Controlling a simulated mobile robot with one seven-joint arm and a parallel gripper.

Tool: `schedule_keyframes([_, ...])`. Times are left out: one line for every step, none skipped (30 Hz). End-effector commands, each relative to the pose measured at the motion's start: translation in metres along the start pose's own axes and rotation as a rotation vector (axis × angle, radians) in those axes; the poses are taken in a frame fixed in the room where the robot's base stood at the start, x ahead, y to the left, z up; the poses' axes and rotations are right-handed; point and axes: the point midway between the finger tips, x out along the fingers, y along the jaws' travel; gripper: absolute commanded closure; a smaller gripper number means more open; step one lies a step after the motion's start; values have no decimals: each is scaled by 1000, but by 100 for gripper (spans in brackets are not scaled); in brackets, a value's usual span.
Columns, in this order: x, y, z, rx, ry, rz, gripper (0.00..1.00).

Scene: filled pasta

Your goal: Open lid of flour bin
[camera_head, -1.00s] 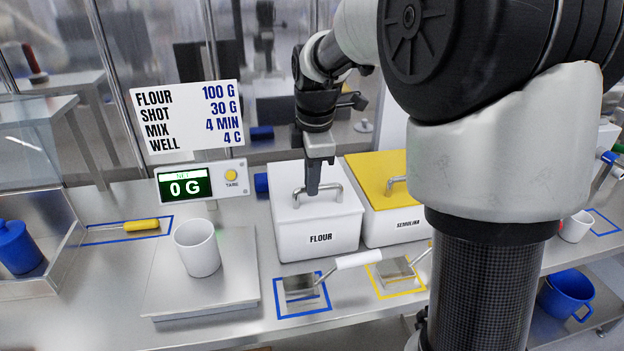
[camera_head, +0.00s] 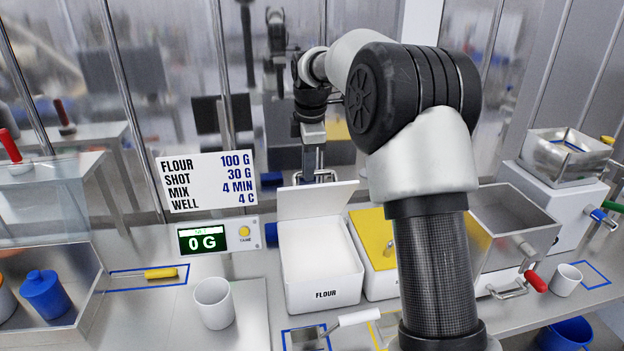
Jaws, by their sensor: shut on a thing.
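The white flour bin (camera_head: 325,297), marked FLOUR, stands on the counter in the head view. Its lid (camera_head: 312,203) is raised and stands steeply tilted at the bin's back edge. The bin's top is open and shows a pale white inside. My gripper (camera_head: 316,172) is just behind the raised lid's top edge, shut on the lid's metal handle (camera_head: 325,176). The fingertips are partly hidden by the lid.
The yellow-lidded bin (camera_head: 372,238) stands right beside the flour bin, partly behind my arm. A white cup (camera_head: 214,303) stands to the left. The 0 G scale display (camera_head: 203,239) and recipe sign (camera_head: 208,181) are left of the lid. A white-handled scoop (camera_head: 357,319) lies in front.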

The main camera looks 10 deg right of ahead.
Motion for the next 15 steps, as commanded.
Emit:
schedule_keyframes([10,8,0,1,0,-14,100])
schedule_keyframes([9,14,0,1,0,-15,100])
schedule_keyframes([9,21,0,1,0,-14,100])
schedule_keyframes([10,25,0,1,0,-17,100])
schedule_keyframes([10,29,0,0,0,-16,100])
schedule_keyframes([10,34,0,0,0,-18,100])
schedule_keyframes([10,38,0,0,-1,-18,100])
schedule_keyframes([11,40,0,0,-1,-20,100])
schedule_keyframes([11,44,0,0,-1,-20,100])
schedule_keyframes([12,47,0,0,-1,-21,100])
schedule_keyframes([12,50,0,0,-2,-22,100])
schedule_keyframes([12,53,0,0,-2,-22,100])
schedule_keyframes([12,55,0,0,-2,-22,100])
schedule_keyframes([13,58,0,0,-2,-24,100])
schedule_keyframes([14,60,0,1,-2,-24,100])
